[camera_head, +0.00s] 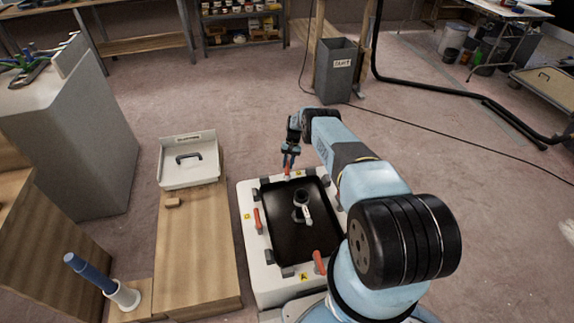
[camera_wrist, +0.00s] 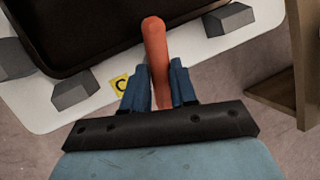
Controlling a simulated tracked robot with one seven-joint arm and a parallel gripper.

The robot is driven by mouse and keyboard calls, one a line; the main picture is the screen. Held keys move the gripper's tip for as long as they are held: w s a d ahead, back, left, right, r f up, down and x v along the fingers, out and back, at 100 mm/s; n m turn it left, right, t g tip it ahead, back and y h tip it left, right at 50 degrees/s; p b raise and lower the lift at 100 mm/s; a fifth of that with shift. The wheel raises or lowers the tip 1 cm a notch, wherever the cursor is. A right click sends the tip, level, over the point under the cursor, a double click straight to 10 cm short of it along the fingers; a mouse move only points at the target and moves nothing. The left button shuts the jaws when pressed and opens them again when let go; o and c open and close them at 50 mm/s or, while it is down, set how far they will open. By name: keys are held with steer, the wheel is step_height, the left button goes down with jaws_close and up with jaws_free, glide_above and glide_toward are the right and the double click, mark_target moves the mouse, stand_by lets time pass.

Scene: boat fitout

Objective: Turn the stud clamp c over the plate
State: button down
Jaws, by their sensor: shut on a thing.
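The stud clamp c is an orange-red lever (camera_wrist: 155,45) at the plate's edge, beside a yellow label "C" (camera_wrist: 121,85) in the wrist view. My gripper (camera_wrist: 160,82) is shut on this lever, with a blue finger on each side. The lever's tip reaches to the edge of the dark plate (camera_wrist: 80,25). In the head view my gripper (camera_head: 288,160) is at the far edge of the white frame (camera_head: 248,200), and the lever (camera_head: 287,172) shows just below the fingers. The dark plate (camera_head: 285,240) lies inside the frame.
Other red clamp levers stand at the frame's left side (camera_head: 257,219) and near side (camera_head: 319,262). Grey blocks (camera_wrist: 75,95) sit around the plate. A small fitting with a white handle (camera_head: 303,205) stands on the plate. A wooden bench (camera_head: 195,255) with a white box (camera_head: 188,175) is to the left.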

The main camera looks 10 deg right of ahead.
steer(key=shift+w+a+r+n+g+h, duration=0.1)
steer(key=shift+n+h, duration=0.05)
steer(key=shift+n, duration=0.3)
steer(key=shift+w+a+f+n+g+h, duration=0.1)
steer(key=shift+n+h, duration=0.1)
steer(key=shift+n, duration=0.2)
steer(key=shift+r+n+g+h, duration=0.1)
steer(key=shift+n+h, duration=0.05)
steer(key=shift+n, duration=0.3)
steer(key=c, duration=0.9)
jaws_free()
steer(key=shift+s, duration=0.1)
steer(key=v, duration=1.1)
steer(key=shift+w+r, duration=0.3)
